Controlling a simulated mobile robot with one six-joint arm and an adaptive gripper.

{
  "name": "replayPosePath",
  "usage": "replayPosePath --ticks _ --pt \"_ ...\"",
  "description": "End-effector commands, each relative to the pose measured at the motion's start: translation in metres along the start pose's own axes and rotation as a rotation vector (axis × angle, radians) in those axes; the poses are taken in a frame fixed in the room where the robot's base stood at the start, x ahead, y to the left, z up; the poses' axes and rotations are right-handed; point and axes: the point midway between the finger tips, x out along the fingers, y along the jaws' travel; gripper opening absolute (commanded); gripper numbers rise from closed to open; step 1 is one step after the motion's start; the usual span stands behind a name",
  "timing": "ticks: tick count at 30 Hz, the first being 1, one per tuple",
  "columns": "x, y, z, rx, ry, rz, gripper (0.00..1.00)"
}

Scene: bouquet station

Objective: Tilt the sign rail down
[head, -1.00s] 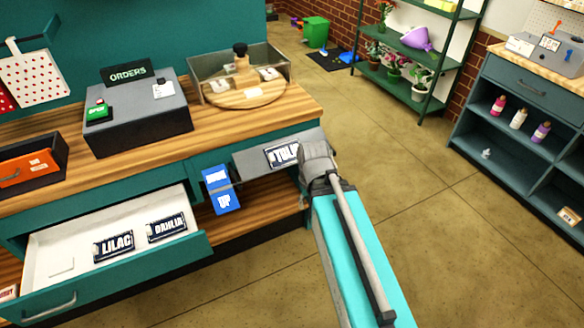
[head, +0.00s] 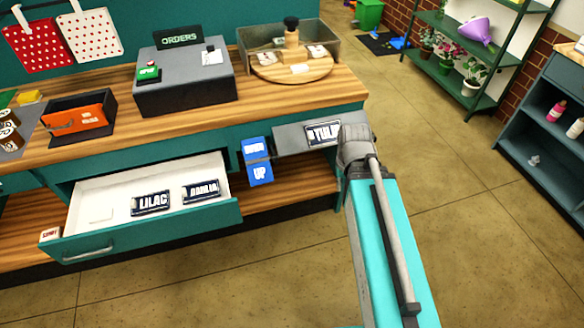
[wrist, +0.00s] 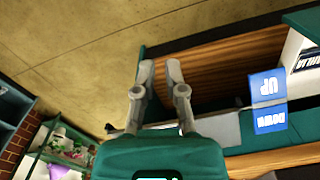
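The sign rail (head: 292,141) is a grey panel at the counter's front edge, with a dark TULIP sign (head: 322,134) at its right end. A blue DOWN plate (head: 255,148) and a blue UP plate (head: 260,174) hang at its left end. The wrist view shows the UP plate (wrist: 268,87), the DOWN plate (wrist: 270,120) and the grey rail (wrist: 225,130) right of my gripper. My gripper (wrist: 160,66) is open, its fingers apart with nothing seen between them. In the head view my arm hides the fingers and the rail's right end.
An open drawer (head: 75,246) with LILAC and DAHLIA signs juts out left of the rail. The wooden counter (head: 200,118) holds an orders box (head: 184,85) and a round board (head: 292,69). Floor (head: 465,220) is clear to the right.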

Motion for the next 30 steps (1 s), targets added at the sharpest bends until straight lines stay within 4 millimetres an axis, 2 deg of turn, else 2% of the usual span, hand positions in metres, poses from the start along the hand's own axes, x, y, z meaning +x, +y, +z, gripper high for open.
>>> replayPosePath --ticks 8,18,30 --pt "0.027 -0.015 -0.012 0.048 -0.021 -0.082 0.0" --pt "0.068 -0.044 -0.033 0.148 -0.08 -0.253 0.0" --pt "0.107 -0.079 -0.058 0.254 -0.173 -0.451 0.0"
